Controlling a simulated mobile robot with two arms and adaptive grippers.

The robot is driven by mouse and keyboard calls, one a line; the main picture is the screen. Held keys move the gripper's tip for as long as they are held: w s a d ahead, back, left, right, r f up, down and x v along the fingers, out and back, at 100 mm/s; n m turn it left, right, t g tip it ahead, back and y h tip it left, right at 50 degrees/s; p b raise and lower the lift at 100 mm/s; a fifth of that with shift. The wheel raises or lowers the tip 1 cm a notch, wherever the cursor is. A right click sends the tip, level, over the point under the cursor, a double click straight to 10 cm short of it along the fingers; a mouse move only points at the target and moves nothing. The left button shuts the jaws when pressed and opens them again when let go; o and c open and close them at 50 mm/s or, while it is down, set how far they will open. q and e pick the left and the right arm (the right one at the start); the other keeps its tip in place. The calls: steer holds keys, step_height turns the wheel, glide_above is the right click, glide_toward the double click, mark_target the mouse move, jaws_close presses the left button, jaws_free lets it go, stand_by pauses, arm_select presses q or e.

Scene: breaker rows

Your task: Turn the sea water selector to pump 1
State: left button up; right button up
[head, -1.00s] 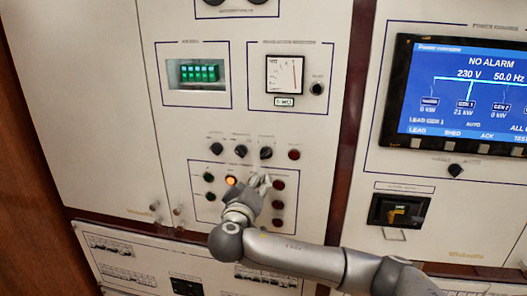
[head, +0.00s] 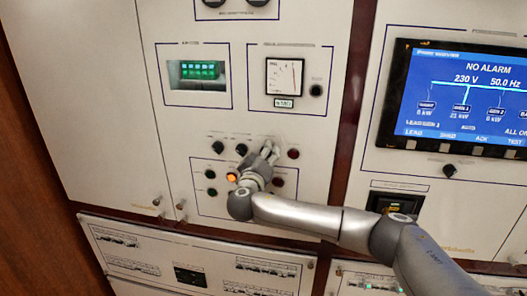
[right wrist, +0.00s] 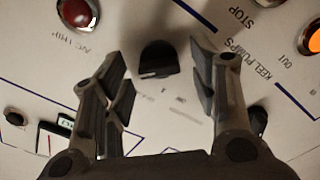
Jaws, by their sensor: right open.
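A row of black selector knobs sits on the white panel in the head view, with a left knob (head: 218,147) and a middle knob (head: 242,150). My right gripper (head: 268,150) is at the right end of this row and hides the third knob there. In the right wrist view that black knob (right wrist: 158,60) lies between the two spread fingers of my right gripper (right wrist: 160,75), with gaps on both sides. The fingers are open and hold nothing. I cannot read which knob is labelled sea water. My left gripper is not in view.
A red button (head: 293,154) marked A/C trip is just right of the gripper. A lit orange lamp (head: 232,177) and other buttons lie below. A meter (head: 285,77) is above, and a blue screen (head: 465,95) is at the right.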

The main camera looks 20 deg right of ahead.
steer(key=shift+w+d, duration=0.15)
steer(key=shift+w, duration=0.1)
steer(key=c, duration=1)
steer(key=shift+f+n+p, duration=0.2)
steer(key=shift+n+p, duration=0.25)
steer(key=shift+n, duration=4.05)
steer(key=shift+f+n+p, duration=0.15)
steer(key=shift+n+p, duration=0.3)
steer(key=shift+n, duration=4.05)
